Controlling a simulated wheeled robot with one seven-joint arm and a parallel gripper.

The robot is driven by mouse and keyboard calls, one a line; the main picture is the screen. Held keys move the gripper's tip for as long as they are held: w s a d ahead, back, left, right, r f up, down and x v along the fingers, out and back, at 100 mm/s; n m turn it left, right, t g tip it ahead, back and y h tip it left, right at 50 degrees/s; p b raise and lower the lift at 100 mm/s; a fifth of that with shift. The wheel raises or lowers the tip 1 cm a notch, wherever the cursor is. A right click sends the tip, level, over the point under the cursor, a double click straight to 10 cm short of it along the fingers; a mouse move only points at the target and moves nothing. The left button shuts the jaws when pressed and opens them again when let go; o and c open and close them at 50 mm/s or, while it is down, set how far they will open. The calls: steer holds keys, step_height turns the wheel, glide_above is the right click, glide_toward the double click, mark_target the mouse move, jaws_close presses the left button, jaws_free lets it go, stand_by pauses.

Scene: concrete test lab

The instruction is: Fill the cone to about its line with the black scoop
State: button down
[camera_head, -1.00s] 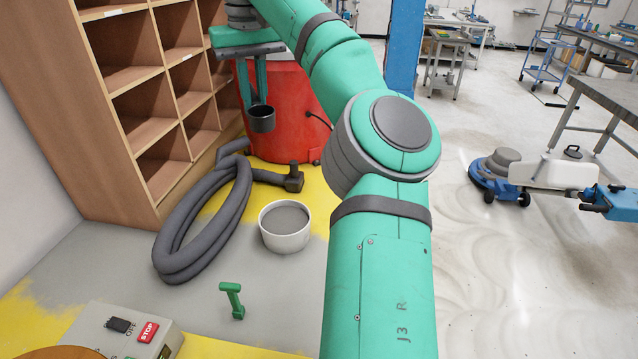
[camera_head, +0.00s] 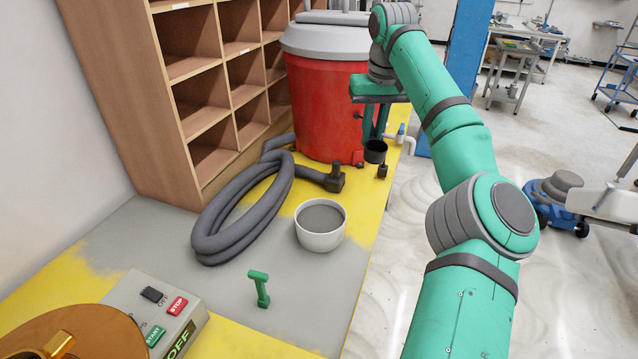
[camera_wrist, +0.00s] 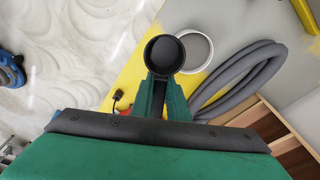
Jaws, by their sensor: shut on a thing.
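My gripper (camera_head: 376,128) is shut on the black scoop (camera_head: 375,152), a small round cup. It hangs in the air, appearing to the right of and beyond the white tub (camera_head: 320,241) in the head view. In the wrist view the scoop (camera_wrist: 165,54) sits at the tips of my gripper (camera_wrist: 165,85), its round mouth facing the camera. Its inside is dark; I cannot tell whether it holds anything. The tub, full of grey material, stands on the bench and is partly behind the scoop in the wrist view (camera_wrist: 206,65). I cannot make out the cone clearly.
A green tool (camera_head: 261,288) stands in front of the tub. A grey hose (camera_head: 235,225) lies coiled to its left. A control box (camera_head: 165,312) and brass disc (camera_head: 105,330) are at lower left. A red drum (camera_head: 325,110) and wooden shelves (camera_head: 190,90) stand behind.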

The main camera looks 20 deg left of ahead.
steer(key=shift+w+a+f+n+t+y, duration=0.4)
steer(key=shift+a+f, duration=2.15)
steer(key=shift+f, duration=1.85)
steer(key=shift+w+a+f+n+t+y, duration=0.25)
steer(key=shift+a+f+n+t+y, duration=0.25)
steer(key=shift+a+f, duration=3)
steer(key=shift+w+a+f+n+t+y, duration=0.45)
steer(key=shift+a+f, duration=1.15)
steer(key=shift+f, duration=3.7)
steer(key=shift+s+d+f, duration=0.15)
steer(key=shift+s+f, duration=0.05)
steer(key=shift+f, duration=0.4)
steer(key=shift+s+d+f, duration=0.1)
steer(key=shift+s+f, duration=0.05)
steer(key=shift+f, duration=0.45)
steer(key=shift+s+d, duration=0.25)
steer(key=shift+d, duration=0.1)
steer(key=shift+s+d, duration=0.4)
steer(key=shift+s, duration=0.3)
steer(key=shift+s+d, duration=0.4)
steer(key=shift+s, duration=0.25)
step_height(320, 180, up, 6)
steer(key=w+a+g+h, duration=0.1)
steer(key=w+g+h, duration=0.1)
steer(key=g+h, duration=0.1)
steer(key=shift+a+r+g, duration=0.2)
steer(key=shift+a+g, duration=0.05)
steer(key=shift+g, duration=0.2)
